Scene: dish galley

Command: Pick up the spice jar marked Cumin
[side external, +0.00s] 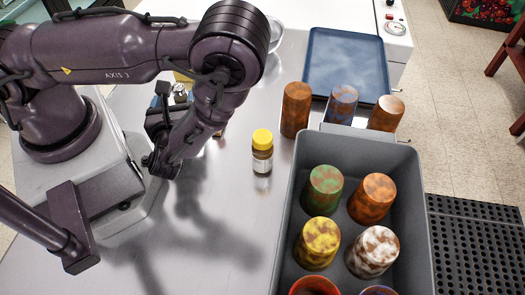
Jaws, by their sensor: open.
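A small spice jar (262,158) with a yellow lid, dark contents and a pale label stands upright on the steel counter, left of the grey bin. Its label is too small to read, so I cannot tell whether it says Cumin. My gripper (160,166) is left of this jar, apart from it, and seems to hold nothing. Its fingers are small and partly hidden by my wrist. Other small items, one with a silvery top (180,92), show behind my wrist, mostly covered by my arm.
A grey bin (283,240) with several mottled cups stands at the right. Three more cups, one orange-brown (295,110), stand behind it. A blue tray (345,55) lies at the back, and a white rounded item (276,35) is beside my arm. The counter's front middle is clear.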

